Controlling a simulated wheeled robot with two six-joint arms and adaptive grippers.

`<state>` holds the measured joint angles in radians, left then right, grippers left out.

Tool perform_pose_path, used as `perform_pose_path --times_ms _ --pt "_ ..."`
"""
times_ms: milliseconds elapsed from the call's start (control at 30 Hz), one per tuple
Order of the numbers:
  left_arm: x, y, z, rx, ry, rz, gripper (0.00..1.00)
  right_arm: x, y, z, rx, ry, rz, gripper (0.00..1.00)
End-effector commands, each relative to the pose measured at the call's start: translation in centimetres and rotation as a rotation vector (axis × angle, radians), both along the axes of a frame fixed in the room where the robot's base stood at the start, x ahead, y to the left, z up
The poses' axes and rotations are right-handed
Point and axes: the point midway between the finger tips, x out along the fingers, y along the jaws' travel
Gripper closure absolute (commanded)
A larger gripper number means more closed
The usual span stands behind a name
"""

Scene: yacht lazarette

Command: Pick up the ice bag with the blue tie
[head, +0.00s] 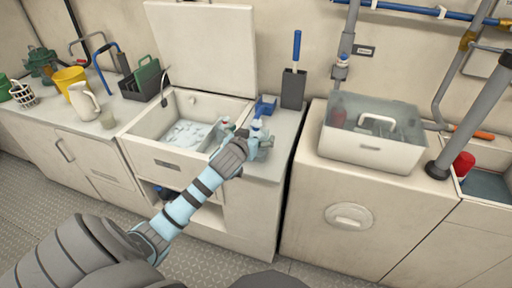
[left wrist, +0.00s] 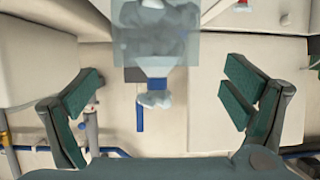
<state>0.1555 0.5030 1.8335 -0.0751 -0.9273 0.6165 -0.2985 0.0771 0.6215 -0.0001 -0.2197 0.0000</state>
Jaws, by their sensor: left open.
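The ice bag with the blue tie (left wrist: 157,40) is a clear bag of pale lumps at the top middle of the left wrist view. Its blue tie (left wrist: 158,86) and crumpled neck (left wrist: 154,99) point toward my gripper. In the head view the bag (head: 258,127) is small and partly hidden, on the counter right of the sink. My left gripper (left wrist: 160,85) is open and empty, its green-padded fingers spread to either side of the bag's neck and apart from it. In the head view my left gripper (head: 244,138) is at the bag. My right gripper is not in view.
A sink (head: 150,128) with pale lumps inside lies left of the bag. A blue object (head: 266,104) and a dark holder with a blue handle (head: 294,88) stand behind it.

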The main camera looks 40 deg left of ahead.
Motion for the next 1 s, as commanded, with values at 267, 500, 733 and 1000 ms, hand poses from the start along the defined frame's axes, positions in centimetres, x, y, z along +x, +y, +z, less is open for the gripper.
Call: perform_pose_path --times_ms 267,500,733,1000 --pt "3.3 1.0 -1.9 -0.001 0.001 -0.001 0.06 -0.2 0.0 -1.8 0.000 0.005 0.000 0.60" --pt "3.3 1.0 -1.7 -0.001 0.001 -0.001 0.22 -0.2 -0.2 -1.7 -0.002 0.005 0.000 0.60" --pt "3.3 1.0 -1.7 -0.001 0.002 0.000 0.59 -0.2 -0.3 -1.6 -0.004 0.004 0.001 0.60" --pt "3.3 1.0 -1.7 0.001 0.000 -0.001 0.71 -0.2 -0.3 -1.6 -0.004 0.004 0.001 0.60"
